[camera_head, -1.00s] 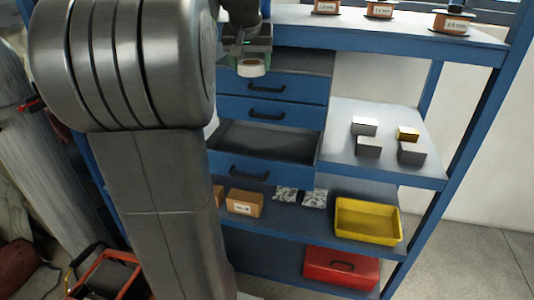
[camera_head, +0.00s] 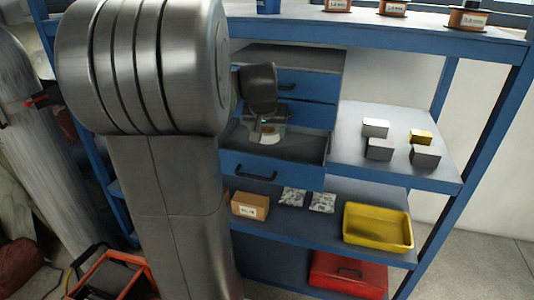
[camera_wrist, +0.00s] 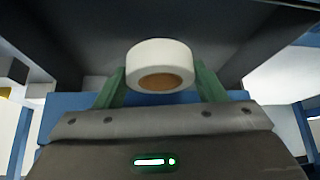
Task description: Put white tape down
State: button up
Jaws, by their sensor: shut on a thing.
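The white tape (camera_wrist: 161,53) is a white roll with a brown core. In the wrist view it sits between the two green fingers of my gripper (camera_wrist: 158,88), which is shut on it. In the head view my gripper (camera_head: 266,128) is at the open blue drawer (camera_head: 250,168), and the white tape (camera_head: 265,139) shows just below the fingers, over the drawer's grey inside. I cannot tell whether the tape touches the drawer floor.
Shut drawers with dark handles (camera_head: 293,85) are just above and behind my gripper. To the right, a shelf holds several small blocks (camera_head: 380,149). Below are a cardboard box (camera_head: 250,205), a yellow bin (camera_head: 377,228) and a red case (camera_head: 348,273). Spools (camera_head: 467,18) stand on top.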

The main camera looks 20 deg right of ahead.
aim_at(264, 131)
jog(key=shift+f, duration=3.5)
jog(key=shift+b, duration=0.3)
jog(key=shift+f, duration=0.2)
jog(key=o, duration=1)
jog(key=shift+r, duration=0.1)
jog(key=shift+r, duration=0.3)
jog(key=v, duration=1.1)
jog(key=shift+s+a+r+p, duration=0.15)
jog(key=shift+s+r+p, duration=0.1)
jog(key=shift+p, duration=0.1)
